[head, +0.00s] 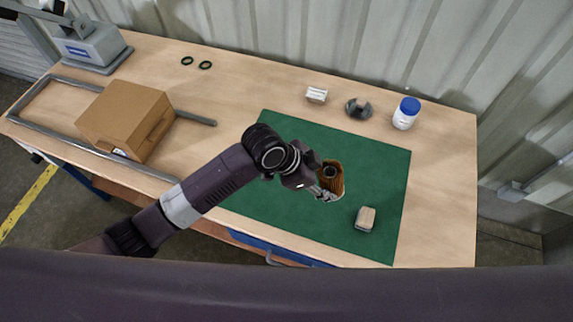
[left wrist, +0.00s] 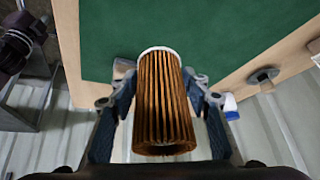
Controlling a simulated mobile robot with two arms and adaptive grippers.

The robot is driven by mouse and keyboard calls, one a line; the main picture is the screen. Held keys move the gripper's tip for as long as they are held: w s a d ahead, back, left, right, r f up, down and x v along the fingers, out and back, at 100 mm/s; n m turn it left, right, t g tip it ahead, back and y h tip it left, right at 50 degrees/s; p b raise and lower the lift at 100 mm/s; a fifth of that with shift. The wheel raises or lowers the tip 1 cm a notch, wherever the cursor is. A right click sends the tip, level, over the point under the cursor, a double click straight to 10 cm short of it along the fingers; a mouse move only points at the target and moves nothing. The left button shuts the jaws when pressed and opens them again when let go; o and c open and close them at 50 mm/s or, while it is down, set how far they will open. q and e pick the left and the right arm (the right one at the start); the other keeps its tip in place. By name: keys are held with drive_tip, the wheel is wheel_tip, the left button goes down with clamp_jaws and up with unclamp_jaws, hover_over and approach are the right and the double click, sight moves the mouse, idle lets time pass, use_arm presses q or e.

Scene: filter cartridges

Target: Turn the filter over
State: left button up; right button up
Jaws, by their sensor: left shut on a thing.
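The filter (head: 333,178) is a brown pleated cylinder with an open dark hole in the end that faces up in the head view. My left gripper (head: 325,192) is shut on it above the green mat (head: 270,212). In the left wrist view the filter (left wrist: 163,100) sits between the two fingers (left wrist: 160,92). Its white-rimmed end points toward the mat, and its brown open end is toward the camera. I cannot tell whether the far end touches the mat. My right gripper is not in view.
A small tan-topped block (head: 366,218) lies on the mat to the right of the filter. Behind the mat are a white box (head: 317,95), a grey round part (head: 358,108) and a blue-lidded jar (head: 405,113). A cardboard box (head: 125,118) and two black rings (head: 205,65) are on the left.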

use_arm(q)
drive_tip(key=w+a+m+g+y+p, duration=0.1)
drive_tip(key=w+a+m+y, duration=0.15)
drive_tip(key=a, duration=0.75)
drive_tip(key=shift+n, duration=0.45)
drive_tip(key=f+b, duration=0.1)
drive_tip(key=f, duration=0.1)
drive_tip(key=f+b, duration=0.4)
drive_tip(key=shift+w+f, duration=0.2)
drive_tip(key=shift+w, duration=0.2)
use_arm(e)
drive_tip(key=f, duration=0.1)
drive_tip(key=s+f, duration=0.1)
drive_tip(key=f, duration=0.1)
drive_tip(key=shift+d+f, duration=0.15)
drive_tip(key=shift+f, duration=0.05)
use_arm(q)
drive_tip(key=shift+a, duration=0.1)
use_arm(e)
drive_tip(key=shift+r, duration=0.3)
use_arm(q)
drive_tip(key=shift+p, duration=0.45)
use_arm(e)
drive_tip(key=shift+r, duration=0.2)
use_arm(q)
drive_tip(key=shift+f+b, duration=0.35)
drive_tip(key=shift+f, duration=0.2)
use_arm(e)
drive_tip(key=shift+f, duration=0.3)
